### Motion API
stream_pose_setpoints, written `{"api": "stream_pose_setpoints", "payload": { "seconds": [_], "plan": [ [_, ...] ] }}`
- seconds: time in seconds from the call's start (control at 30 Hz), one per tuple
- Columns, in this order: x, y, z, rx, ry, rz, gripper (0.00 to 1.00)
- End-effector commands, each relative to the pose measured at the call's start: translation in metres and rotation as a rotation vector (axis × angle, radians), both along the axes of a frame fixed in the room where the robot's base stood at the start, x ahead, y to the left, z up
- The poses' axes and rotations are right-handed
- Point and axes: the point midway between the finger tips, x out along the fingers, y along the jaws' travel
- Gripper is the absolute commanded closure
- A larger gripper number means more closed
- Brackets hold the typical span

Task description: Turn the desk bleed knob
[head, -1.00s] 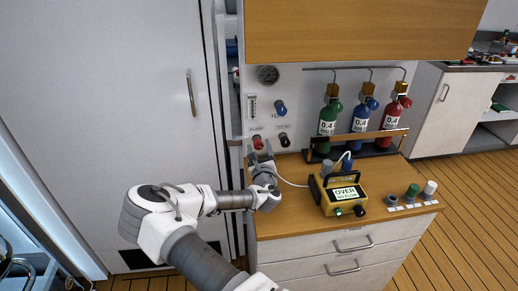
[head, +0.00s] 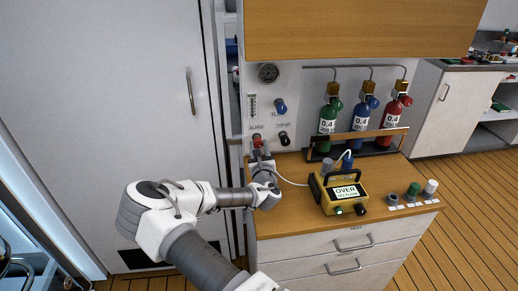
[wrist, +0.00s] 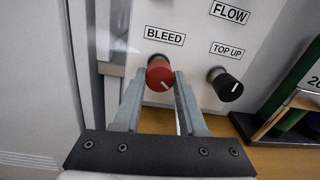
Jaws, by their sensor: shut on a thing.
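The red bleed knob (wrist: 160,76) sits on the white panel below its BLEED label (wrist: 164,36) in the wrist view. A white mark shows on its face. In the head view the red knob (head: 257,141) is partly hidden by my gripper. My gripper (wrist: 159,80) has its two grey fingers on either side of the red knob and is shut on it. In the head view my gripper (head: 260,155) reaches the panel from the front, low above the wooden desk (head: 290,210).
A black TOP UP knob (wrist: 226,84) is close on the right. A blue knob (head: 280,106) and a gauge (head: 268,73) are higher. A yellow analyser (head: 342,192) reading OVER and green, blue and red cylinders (head: 396,109) stand on the desk to the right.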

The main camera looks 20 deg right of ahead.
Motion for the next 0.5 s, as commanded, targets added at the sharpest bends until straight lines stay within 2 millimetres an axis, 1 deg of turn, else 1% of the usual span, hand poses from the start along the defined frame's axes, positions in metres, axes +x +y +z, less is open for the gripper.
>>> {"api": "stream_pose_setpoints", "payload": {
  "seconds": [0.07, 0.5],
  "plan": [
    [-0.0001, 0.0007, -0.0023, 0.064, -0.012, 0.0, 1.0],
    [0.0003, 0.0021, -0.0016, 0.475, -0.095, 0.002, 1.0]
  ]
}}
